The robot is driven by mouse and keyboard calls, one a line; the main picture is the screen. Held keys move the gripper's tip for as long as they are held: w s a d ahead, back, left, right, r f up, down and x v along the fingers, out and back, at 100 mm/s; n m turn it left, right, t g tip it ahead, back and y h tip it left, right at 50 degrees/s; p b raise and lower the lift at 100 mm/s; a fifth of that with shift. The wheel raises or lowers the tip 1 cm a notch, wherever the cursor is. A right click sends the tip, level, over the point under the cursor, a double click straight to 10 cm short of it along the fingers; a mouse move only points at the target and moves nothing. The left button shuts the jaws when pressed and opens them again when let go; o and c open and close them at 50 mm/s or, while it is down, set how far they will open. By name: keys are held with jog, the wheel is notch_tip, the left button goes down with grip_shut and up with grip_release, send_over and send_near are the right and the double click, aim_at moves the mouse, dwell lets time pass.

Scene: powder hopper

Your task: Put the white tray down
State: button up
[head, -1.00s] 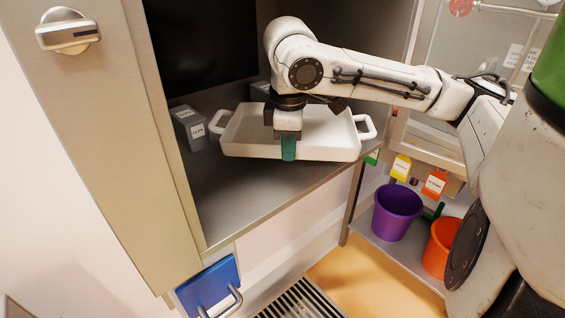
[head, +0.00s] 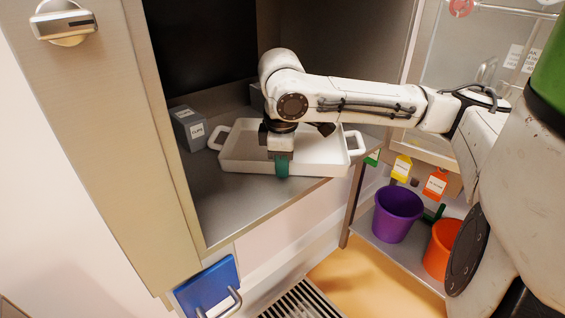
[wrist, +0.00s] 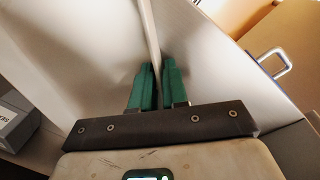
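The white tray (head: 318,168) is a shallow rectangular dish with a handle at each end. It looks level, low over or on the grey shelf of the cabinet; I cannot tell whether its underside touches. My gripper (head: 282,168) points down at the tray's near long wall, with a green fingertip showing outside it. In the wrist view, the green fingers of my gripper (wrist: 156,85) are on both sides of the thin tray wall (wrist: 152,35), closed on it. My wrist hides part of the tray's inside.
A grey labelled box (head: 188,128) stands left of the tray, near its left handle. The shelf (head: 235,205) is bare in front. Below right are a purple bucket (head: 397,214) and an orange bucket (head: 437,250). A blue panel with a handle (head: 208,287) is below the shelf.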

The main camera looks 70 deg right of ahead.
jog(key=o, duration=0.3)
jog(key=shift+o, duration=0.2)
notch_tip(320, 180, up, 12)
jog(key=a+p, duration=0.1)
jog(key=p, duration=0.1)
jog(key=shift+s+a, duration=0.2)
jog(key=shift+a, duration=0.1)
